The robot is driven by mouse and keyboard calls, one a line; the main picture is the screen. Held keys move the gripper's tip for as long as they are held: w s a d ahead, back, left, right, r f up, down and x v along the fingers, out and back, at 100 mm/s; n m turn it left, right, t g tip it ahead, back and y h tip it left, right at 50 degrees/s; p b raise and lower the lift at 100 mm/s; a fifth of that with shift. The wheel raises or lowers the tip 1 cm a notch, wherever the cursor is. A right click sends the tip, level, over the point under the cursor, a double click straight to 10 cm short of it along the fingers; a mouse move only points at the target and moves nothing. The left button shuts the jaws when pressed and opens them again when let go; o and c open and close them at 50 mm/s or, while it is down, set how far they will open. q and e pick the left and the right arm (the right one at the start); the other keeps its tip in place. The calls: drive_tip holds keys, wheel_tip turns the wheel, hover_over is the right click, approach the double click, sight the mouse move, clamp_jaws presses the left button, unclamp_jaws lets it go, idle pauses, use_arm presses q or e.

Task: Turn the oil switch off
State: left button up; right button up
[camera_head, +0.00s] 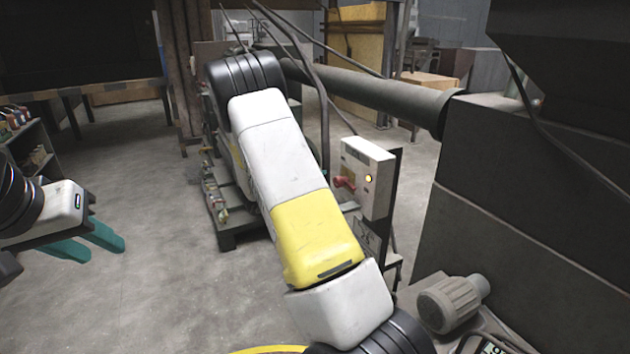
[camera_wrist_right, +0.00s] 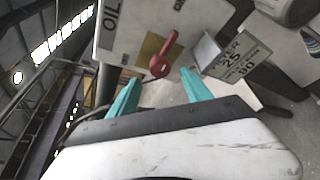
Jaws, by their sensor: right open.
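In the right wrist view the red lever (camera_wrist_right: 166,58) sits beyond the fingertips, on a panel lettered "OIL" (camera_wrist_right: 112,22). My right gripper (camera_wrist_right: 156,84) is open, with its teal fingers apart and the lever roughly in line with the gap. I cannot tell of any contact. My left gripper (camera_head: 106,252) is open and empty at far left, away from the box.
A large dark machine (camera_head: 520,200) with a thick pipe (camera_head: 380,95) stands right of the box. A grey motor (camera_head: 450,302) lies low in front of it. A shelf (camera_head: 30,145) is at far left. Open concrete floor (camera_head: 160,220) lies left of my right arm.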

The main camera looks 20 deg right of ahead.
sight(335, 183)
drive_tip(key=x, duration=0.7)
drive_tip(key=shift+w+d+f, duration=0.1)
drive_tip(key=shift+w+d, duration=0.1)
drive_tip(key=shift+d, duration=0.1)
clamp_jaws()
